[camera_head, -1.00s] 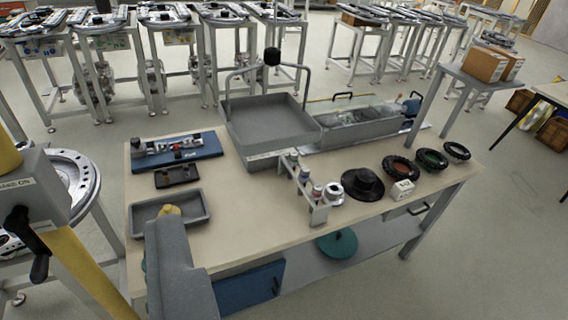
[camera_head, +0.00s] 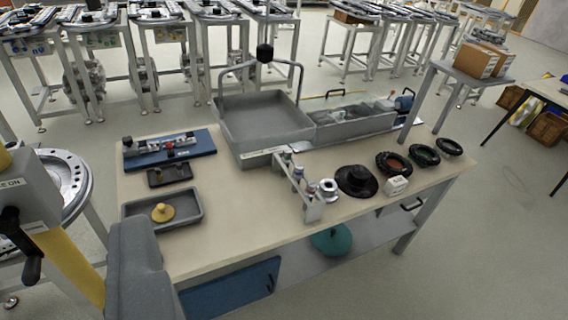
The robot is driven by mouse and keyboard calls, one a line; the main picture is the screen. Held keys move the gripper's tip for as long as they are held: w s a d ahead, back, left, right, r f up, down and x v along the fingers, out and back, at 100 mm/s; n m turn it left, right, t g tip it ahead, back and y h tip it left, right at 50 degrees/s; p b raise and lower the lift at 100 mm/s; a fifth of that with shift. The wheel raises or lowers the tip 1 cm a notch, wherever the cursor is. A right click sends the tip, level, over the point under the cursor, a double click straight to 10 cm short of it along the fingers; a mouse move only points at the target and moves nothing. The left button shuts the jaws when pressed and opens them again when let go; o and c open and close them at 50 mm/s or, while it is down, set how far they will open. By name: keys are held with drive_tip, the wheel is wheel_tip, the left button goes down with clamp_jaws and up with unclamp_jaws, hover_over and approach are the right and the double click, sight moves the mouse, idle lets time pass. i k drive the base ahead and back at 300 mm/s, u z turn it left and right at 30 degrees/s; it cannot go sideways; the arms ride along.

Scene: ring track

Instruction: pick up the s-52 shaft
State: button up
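No part carries a readable s-52 mark, so I cannot tell which one is the shaft. A narrow rack (camera_head: 313,209) on the workbench (camera_head: 235,228) holds several small upright cylindrical parts. A silver flanged spool (camera_head: 328,189) is beside the rack. A brass-yellow part with a round base and knob (camera_head: 162,212) is in the shallow grey tray (camera_head: 190,216) at the bench's left. A silver part (camera_head: 165,146) lies along a blue fixture (camera_head: 196,146) behind it. No gripper fingers show. A grey rounded block at bottom left looks like my arm.
A large grey bin (camera_head: 262,124) and a long grey trough (camera_head: 352,128) line the bench's back. A black hat-shaped part (camera_head: 356,181), a small white box (camera_head: 396,186) and dark rings (camera_head: 424,155) are at the right. The bench's front middle is clear.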

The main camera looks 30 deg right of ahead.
sight(286, 158)
drive_tip(key=u, duration=2.45)
drive_tip(key=k, duration=1)
drive_tip(key=z, duration=2.05)
drive_tip(key=i, duration=1)
drive_tip(key=u, duration=0.05)
